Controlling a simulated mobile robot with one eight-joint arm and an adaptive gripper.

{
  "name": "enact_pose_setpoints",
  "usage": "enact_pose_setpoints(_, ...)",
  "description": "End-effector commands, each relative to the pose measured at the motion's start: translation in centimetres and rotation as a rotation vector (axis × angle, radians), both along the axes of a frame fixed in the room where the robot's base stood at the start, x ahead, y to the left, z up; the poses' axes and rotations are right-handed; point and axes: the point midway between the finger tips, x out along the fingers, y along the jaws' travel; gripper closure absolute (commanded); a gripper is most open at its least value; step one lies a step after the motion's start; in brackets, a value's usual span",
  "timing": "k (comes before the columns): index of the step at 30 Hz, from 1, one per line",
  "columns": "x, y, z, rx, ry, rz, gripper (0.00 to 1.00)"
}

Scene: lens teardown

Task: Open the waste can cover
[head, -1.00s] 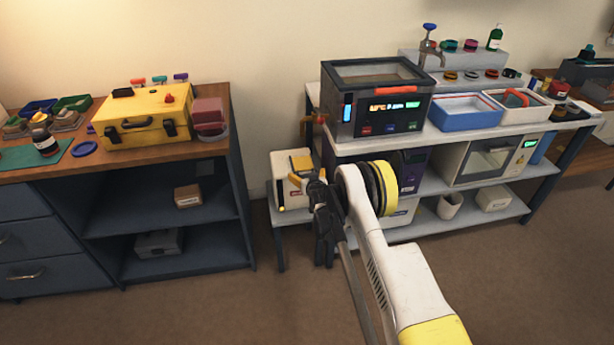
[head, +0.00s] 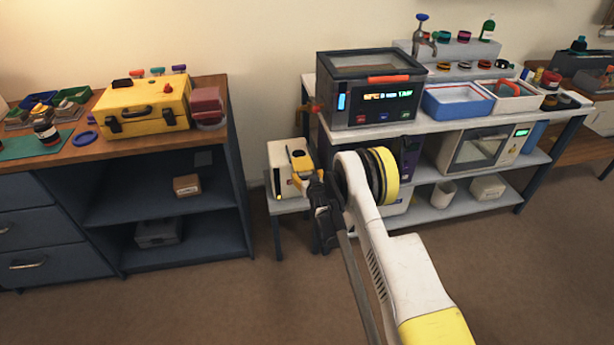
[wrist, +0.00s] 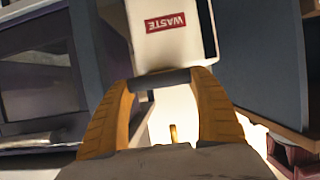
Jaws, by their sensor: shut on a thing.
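The white waste can (head: 280,168) stands on a low grey stand left of the shelving unit. In the wrist view, its face with a red WASTE label (wrist: 166,22) fills the upper middle. My gripper (head: 303,168) is at the can's right side in the head view and hides part of it. In the wrist view, the yellow fingers of my gripper (wrist: 161,82) are closed on a dark bar at the can's edge, which looks like the cover's handle. I cannot tell how far the cover is raised.
The shelving unit (head: 470,207) with an oven-like device (head: 375,88) on top stands right of the can. A dark cabinet (head: 180,240) with a yellow case (head: 145,105) stands left. Open floor (head: 200,310) lies in front.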

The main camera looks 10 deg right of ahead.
Motion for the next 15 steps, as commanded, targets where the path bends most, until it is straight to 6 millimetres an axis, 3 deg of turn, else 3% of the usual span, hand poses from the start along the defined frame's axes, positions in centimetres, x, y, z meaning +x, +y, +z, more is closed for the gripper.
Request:
enact_pose_setpoints(2, 0.02, 0.0, 0.04, 0.0, -0.001, 0.0, 0.71)
enact_pose_setpoints(3, 0.02, 0.0, 0.04, 0.0, -0.001, 0.0, 0.24)
enact_pose_setpoints(5, 0.02, 0.0, 0.04, 0.0, -0.001, 0.0, 0.06)
enact_pose_setpoints(15, -0.21, 0.0, 0.11, 0.0, 0.0, 0.0, 0.06)
